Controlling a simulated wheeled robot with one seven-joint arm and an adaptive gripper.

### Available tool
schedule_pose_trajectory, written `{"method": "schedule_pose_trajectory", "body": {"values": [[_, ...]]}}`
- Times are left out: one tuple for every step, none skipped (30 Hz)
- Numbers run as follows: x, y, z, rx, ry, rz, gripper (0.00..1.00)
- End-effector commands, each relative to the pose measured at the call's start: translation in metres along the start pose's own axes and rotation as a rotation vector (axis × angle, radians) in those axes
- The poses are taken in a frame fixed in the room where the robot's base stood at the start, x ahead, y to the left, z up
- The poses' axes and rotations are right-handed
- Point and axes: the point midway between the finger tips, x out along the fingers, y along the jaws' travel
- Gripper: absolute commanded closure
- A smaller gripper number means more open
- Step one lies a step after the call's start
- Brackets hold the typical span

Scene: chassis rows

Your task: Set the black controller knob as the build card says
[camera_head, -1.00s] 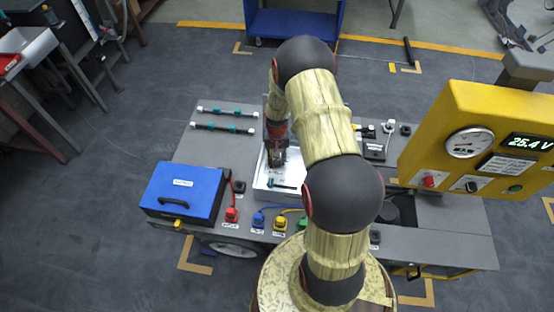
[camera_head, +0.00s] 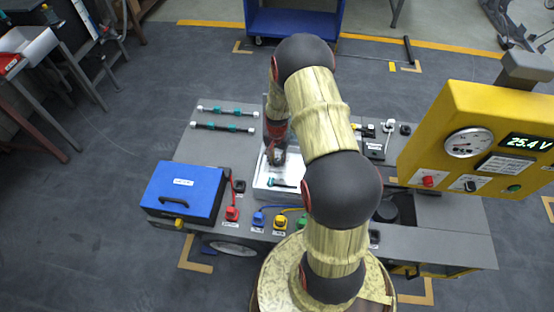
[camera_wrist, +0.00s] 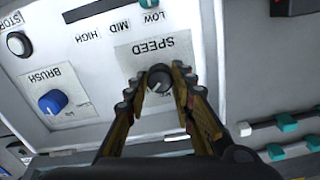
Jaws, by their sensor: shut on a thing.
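The black controller knob (camera_wrist: 159,80) sits on a label reading SPEED in the wrist view. Above it, upside down in the picture, are the words LOW, MID and HIGH. My gripper (camera_wrist: 160,88) is shut on the knob, one finger on each side. The knob's pale pointer mark shows only partly, so its setting cannot be told. In the head view my gripper (camera_head: 275,155) is over the white controller panel (camera_head: 262,193), and the arm hides part of that panel. I cannot make out a build card in the views.
A blue case (camera_head: 183,190) stands at the chassis's left, and a yellow meter box (camera_head: 480,150) reading 25.4 V is at the right.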

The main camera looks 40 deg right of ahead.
Motion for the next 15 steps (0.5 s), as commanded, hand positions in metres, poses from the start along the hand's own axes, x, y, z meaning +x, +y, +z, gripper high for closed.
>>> {"method": "schedule_pose_trajectory", "body": {"values": [[-0.0003, -0.0005, -0.0006, 0.001, 0.001, -0.001, 1.0], [-0.0003, -0.0005, -0.0005, 0.001, 0.001, -0.001, 1.0], [-0.0003, -0.0005, -0.0006, 0.001, 0.001, -0.001, 1.0], [-0.0003, -0.0005, -0.0006, 0.001, 0.001, -0.001, 1.0], [-0.0003, -0.0005, -0.0006, 0.001, 0.001, -0.001, 1.0], [-0.0004, -0.0005, -0.0006, 0.001, 0.001, -0.001, 0.73], [-0.0004, -0.0005, -0.0006, 0.001, 0.001, -0.001, 0.71], [-0.0003, -0.0005, -0.0006, 0.001, 0.001, -0.001, 0.7], [-0.0003, -0.0004, -0.0005, 0.001, 0.001, -0.001, 0.67], [-0.0003, -0.0004, -0.0005, 0.0, 0.001, -0.001, 0.66], [-0.0003, -0.0004, -0.0005, 0.0, 0.001, -0.001, 0.64], [-0.0002, -0.0003, -0.0004, 0.0, 0.001, -0.001, 0.62], [-0.0002, -0.0003, -0.0004, 0.0, 0.001, -0.001, 0.6], [-0.0002, -0.0003, -0.0003, 0.0, 0.001, -0.001, 0.58], [-0.0002, -0.0002, -0.0003, 0.0, 0.001, -0.001, 0.57]]}}
